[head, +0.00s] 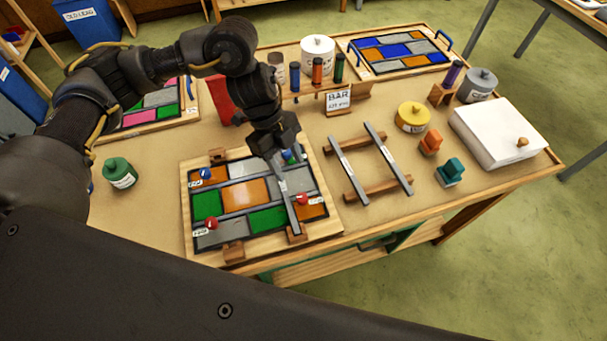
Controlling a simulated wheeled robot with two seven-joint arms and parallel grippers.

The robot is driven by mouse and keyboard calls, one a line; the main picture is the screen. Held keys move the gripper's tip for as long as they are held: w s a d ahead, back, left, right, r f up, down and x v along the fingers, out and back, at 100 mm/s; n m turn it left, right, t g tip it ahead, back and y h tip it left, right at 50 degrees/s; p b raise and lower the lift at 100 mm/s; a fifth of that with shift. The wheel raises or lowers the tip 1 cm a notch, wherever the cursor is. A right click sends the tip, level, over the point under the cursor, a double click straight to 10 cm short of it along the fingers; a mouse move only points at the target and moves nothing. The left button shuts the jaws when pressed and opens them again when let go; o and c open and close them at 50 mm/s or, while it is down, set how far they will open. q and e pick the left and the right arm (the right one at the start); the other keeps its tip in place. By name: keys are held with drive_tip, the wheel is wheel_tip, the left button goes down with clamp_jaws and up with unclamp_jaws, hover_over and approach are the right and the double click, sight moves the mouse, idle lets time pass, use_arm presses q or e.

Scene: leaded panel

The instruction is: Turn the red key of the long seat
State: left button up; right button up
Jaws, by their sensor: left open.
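The leaded panel (240,192) lies on a wooden board at the near left of the table. Two red keys show on it: one at the right (302,199) and one at the lower left (211,223). Small labels beside them are too small to read, so I cannot tell which belongs to the long seat. A grey bar (290,205) lies across the panel's right part, its near end at a wooden block (297,236). My left gripper (274,152) is open over the bar's far end; whether it touches is unclear. My right gripper is not in view.
Blue knobs sit at the panel's upper left (206,173) and upper right (287,156). Two more bars rest on a wooden rack (376,187) to the right.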

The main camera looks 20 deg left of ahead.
sight(301, 196)
use_arm(q)
drive_tip(key=p+x, duration=0.1)
drive_tip(key=x, duration=0.8)
drive_tip(key=shift+s+a, duration=0.1)
drive_tip(key=shift+s, duration=0.1)
drive_tip(key=shift+s+d+f+p, duration=0.2)
drive_tip(key=shift+d+f+p, duration=0.1)
drive_tip(key=shift+f, duration=0.45)
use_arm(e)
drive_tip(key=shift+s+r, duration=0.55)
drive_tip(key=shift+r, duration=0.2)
use_arm(q)
drive_tip(key=c, duration=1)
